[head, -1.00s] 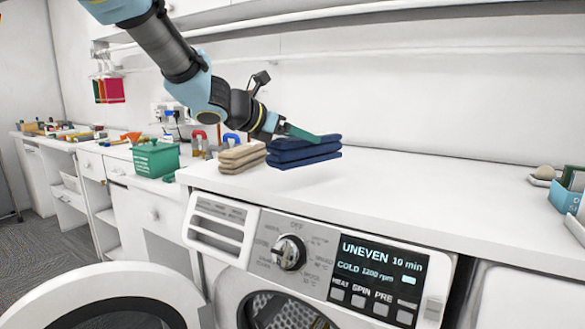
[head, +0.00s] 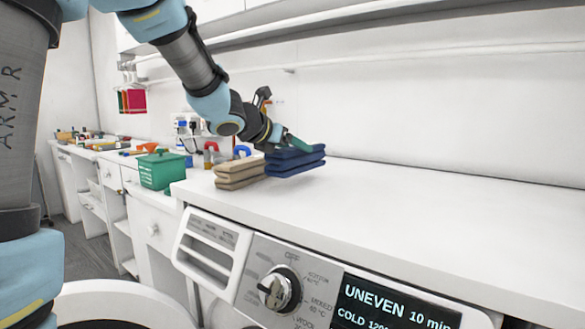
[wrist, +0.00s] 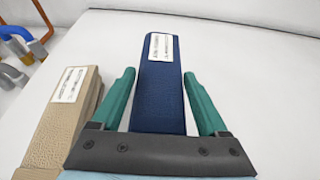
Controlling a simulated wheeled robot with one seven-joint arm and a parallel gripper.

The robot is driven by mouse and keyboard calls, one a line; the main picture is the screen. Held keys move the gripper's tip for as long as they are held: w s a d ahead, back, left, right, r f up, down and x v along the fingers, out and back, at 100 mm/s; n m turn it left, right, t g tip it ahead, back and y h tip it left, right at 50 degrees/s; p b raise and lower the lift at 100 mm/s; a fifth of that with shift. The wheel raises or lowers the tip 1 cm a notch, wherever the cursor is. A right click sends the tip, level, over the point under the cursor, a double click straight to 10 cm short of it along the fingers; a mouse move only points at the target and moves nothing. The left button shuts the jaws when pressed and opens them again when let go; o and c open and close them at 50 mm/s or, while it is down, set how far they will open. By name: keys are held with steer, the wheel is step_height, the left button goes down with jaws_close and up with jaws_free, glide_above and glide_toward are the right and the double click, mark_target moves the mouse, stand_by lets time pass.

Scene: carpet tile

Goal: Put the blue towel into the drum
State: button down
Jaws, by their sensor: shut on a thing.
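The blue towel (head: 295,161) is a folded dark blue stack at the back of the white worktop, tilted slightly in the head view. My gripper (head: 298,145) is shut on it. The wrist view shows the green fingers (wrist: 158,75) on both sides of the towel (wrist: 160,100), which has a white label. I cannot tell how far the towel is off the worktop. The washing machine's front panel (head: 255,275) is below, with a dial and a display reading "UNEVEN 10 min". Its round white door (head: 120,298) stands open at lower left. The drum's inside is out of view.
A folded beige towel (head: 240,174) sits just left of the blue one, also in the wrist view (wrist: 62,125). A green basket (head: 160,170) and clamps (head: 211,153) are further left. The worktop (head: 400,210) to the right is clear.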

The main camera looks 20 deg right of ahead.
mark_target(292, 160)
steer(key=shift+f+b, duration=0.45)
steer(key=shift+f, duration=1.35)
steer(key=shift+f, duration=0.15)
jaws_free()
